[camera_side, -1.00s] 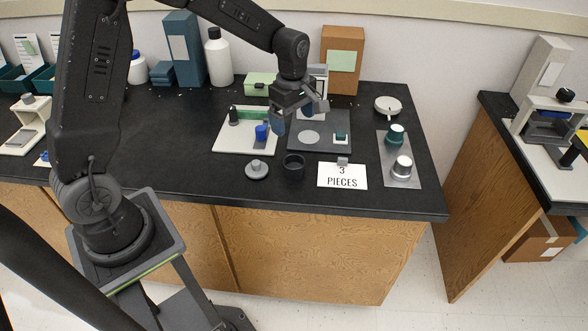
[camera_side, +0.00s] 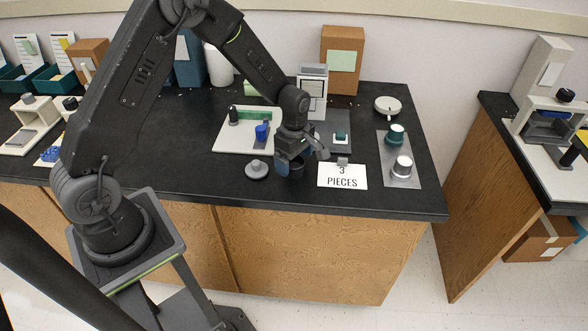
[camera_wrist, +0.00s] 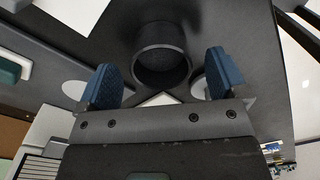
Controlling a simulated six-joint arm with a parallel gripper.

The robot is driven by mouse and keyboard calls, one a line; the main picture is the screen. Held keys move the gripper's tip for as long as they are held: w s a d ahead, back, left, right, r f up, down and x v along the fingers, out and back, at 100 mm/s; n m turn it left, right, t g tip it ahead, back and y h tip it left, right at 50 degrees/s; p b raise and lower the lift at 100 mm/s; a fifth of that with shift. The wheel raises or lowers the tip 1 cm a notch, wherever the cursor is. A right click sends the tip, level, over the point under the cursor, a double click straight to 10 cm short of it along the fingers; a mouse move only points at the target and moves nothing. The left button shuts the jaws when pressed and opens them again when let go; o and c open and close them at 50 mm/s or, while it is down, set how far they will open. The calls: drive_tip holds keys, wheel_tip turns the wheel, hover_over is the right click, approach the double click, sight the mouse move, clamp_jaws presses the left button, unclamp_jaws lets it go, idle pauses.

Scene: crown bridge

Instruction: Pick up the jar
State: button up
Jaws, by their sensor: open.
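The jar is a dark, open-topped cylinder. In the wrist view the jar (camera_wrist: 160,35) stands just beyond my blue-padded fingers, and I see into its round mouth, which looks empty. In the side view the jar (camera_side: 297,172) is mostly hidden behind my gripper (camera_side: 302,162), which hangs low over it near the counter's front edge. In the wrist view my gripper (camera_wrist: 163,82) is open, with its fingers spread wider than the jar and nothing between the pads.
A grey knobbed lid (camera_side: 257,170) lies left of the jar. Behind are a white board (camera_side: 228,140) with a blue piece (camera_side: 262,132) and a grey plate. A metal strip (camera_side: 405,179) holds two knobs at right.

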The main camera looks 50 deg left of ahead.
drive_tip(key=shift+f, duration=1.3)
drive_tip(key=shift+c, duration=0.3)
drive_tip(key=c, duration=1.1)
drive_tip(key=shift+r, duration=0.1)
drive_tip(key=shift+c, duration=0.2)
